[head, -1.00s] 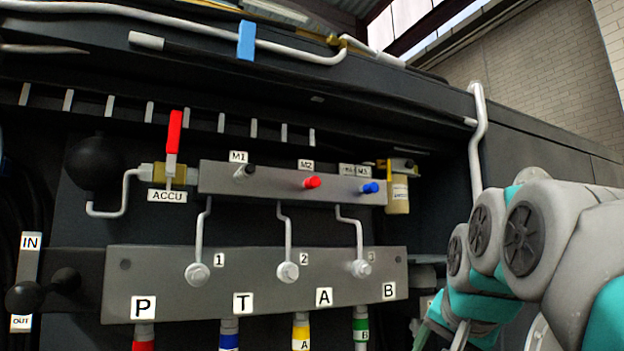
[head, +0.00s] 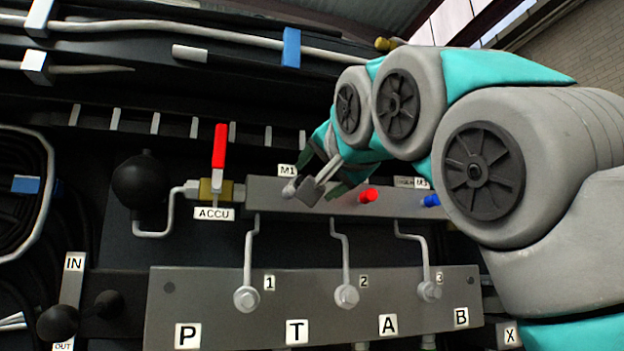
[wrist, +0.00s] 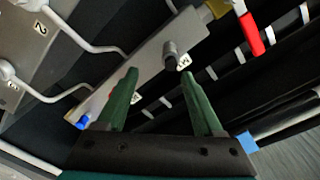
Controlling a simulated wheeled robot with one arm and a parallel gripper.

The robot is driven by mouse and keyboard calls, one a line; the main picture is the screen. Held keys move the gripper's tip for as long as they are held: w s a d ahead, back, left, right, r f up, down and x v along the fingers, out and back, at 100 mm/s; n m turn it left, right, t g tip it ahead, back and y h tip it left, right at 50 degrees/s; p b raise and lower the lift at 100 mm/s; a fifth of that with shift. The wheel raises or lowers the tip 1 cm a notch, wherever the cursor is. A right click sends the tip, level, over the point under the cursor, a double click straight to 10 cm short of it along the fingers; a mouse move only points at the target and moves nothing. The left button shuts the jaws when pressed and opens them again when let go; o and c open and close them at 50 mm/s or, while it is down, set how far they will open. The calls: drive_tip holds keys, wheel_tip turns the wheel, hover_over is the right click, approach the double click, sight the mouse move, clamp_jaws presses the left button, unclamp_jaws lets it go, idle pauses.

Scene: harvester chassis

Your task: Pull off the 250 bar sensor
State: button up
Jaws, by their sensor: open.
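A dark grey cylindrical fitting (wrist: 170,48) stands out of the grey manifold block (wrist: 140,72) beside the M1 label in the wrist view. A red plug (head: 369,195) at M2 and a blue plug (head: 431,200) at M3 show on the same block in the head view. No 250 bar marking is readable on any of them. My gripper (wrist: 160,74) is open and empty, its green fingers pointing at the block, with the dark fitting just beyond and between the tips. In the head view my gripper (head: 318,178) is close to M1, and the contact is unclear.
A red-handled ACCU valve (head: 219,150) and a black ball (head: 138,180) are left of the block. Bent pipes (head: 248,250) run down to the lower plate (head: 250,330) marked P, T, A, B. A cable with a blue clip (head: 291,48) passes above.

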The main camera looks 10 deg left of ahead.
sight(297, 186)
drive_tip(key=shift+s+a+r+n, duration=0.2)
drive_tip(key=shift+s+a+n, duration=0.1)
drive_tip(key=shift+s+a, duration=0.25)
drive_tip(key=shift+w+a+y, duration=0.15)
drive_tip(key=shift+w+y, duration=0.05)
drive_tip(key=shift+y, duration=0.2)
drive_tip(key=p+x, duration=0.3)
drive_tip(key=x, duration=0.4)
drive_tip(key=shift+p, duration=0.3)
drive_tip(key=shift+w, duration=0.3)
drive_tip(key=shift+f, duration=0.1)
clamp_jaws()
